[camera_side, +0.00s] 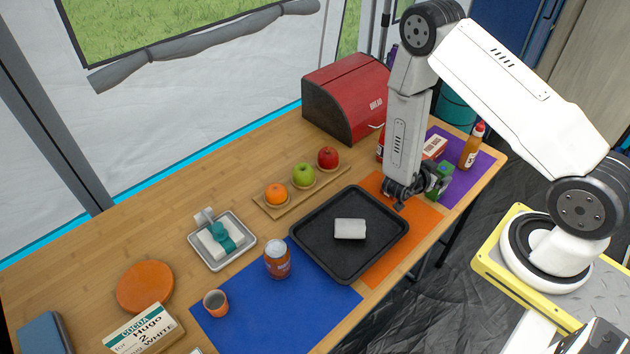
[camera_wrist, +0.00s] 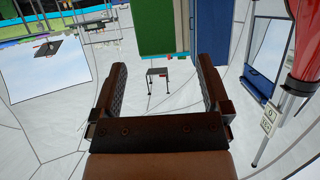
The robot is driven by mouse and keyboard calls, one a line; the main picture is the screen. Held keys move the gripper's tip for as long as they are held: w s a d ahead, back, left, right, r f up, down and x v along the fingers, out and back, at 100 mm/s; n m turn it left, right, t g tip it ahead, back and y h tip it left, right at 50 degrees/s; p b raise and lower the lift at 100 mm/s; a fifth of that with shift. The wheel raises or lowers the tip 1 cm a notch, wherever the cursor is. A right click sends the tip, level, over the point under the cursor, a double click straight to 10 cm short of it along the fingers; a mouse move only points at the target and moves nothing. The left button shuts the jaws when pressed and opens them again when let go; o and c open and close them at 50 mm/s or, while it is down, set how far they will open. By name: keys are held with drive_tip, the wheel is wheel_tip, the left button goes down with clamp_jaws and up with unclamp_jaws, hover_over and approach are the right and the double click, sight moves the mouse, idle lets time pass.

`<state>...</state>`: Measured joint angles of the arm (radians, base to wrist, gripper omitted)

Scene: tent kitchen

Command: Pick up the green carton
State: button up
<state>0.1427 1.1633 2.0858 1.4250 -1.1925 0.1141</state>
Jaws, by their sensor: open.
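The green carton (camera_side: 445,178) stands near the right edge of the table in the side view, by the purple mat, and is partly hidden by dark parts of my arm. My gripper (camera_side: 402,194) is low over the orange mat, close to the left of the carton. I cannot tell in this view whether they touch. In the wrist view my gripper (camera_wrist: 158,82) has its two fingers wide apart with nothing between them. I cannot pick out the carton for certain there.
A black tray (camera_side: 318,262) with a white block (camera_side: 350,229) lies left of my gripper. A red bread bin (camera_side: 345,95) is behind. A fruit board (camera_side: 328,179) lies further left.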

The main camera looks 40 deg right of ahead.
sight(440, 173)
drive_tip(key=shift+d+f, duration=0.15)
drive_tip(key=shift+d, duration=0.25)
drive_tip(key=shift+d, duration=0.15)
drive_tip(key=shift+s+f+x, duration=0.1)
drive_tip(key=shift+x, duration=0.65)
drive_tip(key=shift+s+f+x, duration=0.1)
drive_tip(key=shift+f+x, duration=0.05)
drive_tip(key=shift+x, duration=1.5)
clamp_jaws()
